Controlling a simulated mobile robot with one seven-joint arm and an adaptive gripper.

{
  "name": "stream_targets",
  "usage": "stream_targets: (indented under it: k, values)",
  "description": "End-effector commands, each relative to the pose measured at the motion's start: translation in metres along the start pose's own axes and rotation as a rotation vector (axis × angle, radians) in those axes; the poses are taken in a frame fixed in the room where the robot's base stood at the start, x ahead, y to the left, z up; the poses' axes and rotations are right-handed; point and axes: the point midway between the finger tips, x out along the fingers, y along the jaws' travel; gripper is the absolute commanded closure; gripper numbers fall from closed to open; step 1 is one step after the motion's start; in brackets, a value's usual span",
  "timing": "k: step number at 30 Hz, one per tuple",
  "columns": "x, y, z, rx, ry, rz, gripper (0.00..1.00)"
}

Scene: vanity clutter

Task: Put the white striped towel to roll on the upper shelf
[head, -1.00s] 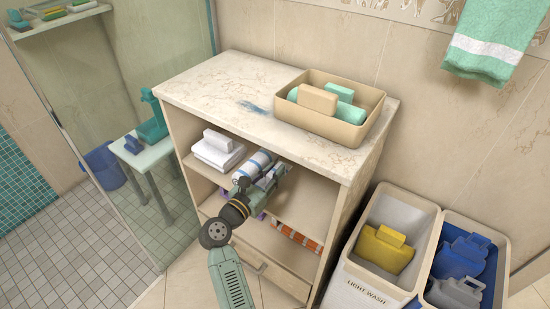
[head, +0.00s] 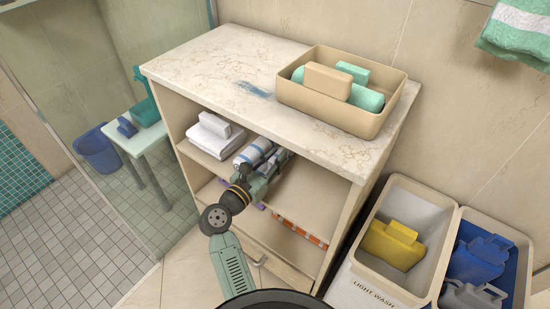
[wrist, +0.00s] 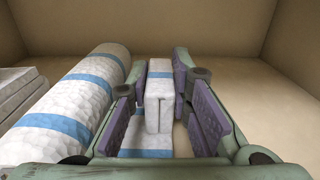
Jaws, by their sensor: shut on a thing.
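The white striped towel (wrist: 160,92) is white with a blue stripe and stands between the fingers of my gripper (wrist: 158,85) in the wrist view. My gripper is shut on its upright block-like part; a flat part with a blue stripe shows below. In the head view my gripper (head: 273,165) reaches into the upper shelf (head: 318,183) and largely hides this towel. A rolled white towel with blue stripes (head: 254,153) lies just left of my gripper on that shelf; the roll is also large at left in the wrist view (wrist: 65,110).
White folded towels (head: 207,139) sit at the shelf's left end. Orange-and-white striped cloth (head: 302,232) lies on the level below. The shelf's right part looks clear. A beige bin (head: 390,118) stands on the countertop; laundry bins (head: 372,283) stand at right.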

Motion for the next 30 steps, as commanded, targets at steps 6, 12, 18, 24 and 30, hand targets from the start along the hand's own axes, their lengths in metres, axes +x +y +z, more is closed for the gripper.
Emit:
stream_targets:
  k: [6, 12, 18, 24, 30]
  values:
    - [0.000, 0.000, -0.003, -0.001, 0.000, 0.000, 0.73]
    - [0.000, 0.000, -0.003, 0.000, 0.000, 0.000, 0.61]
    - [0.000, 0.000, -0.003, 0.000, 0.000, 0.000, 0.61]
    - [-0.005, 0.001, 0.000, -0.001, 0.000, 0.002, 0.61]
    - [-0.043, 0.001, -0.002, -0.001, 0.000, 0.004, 0.61]
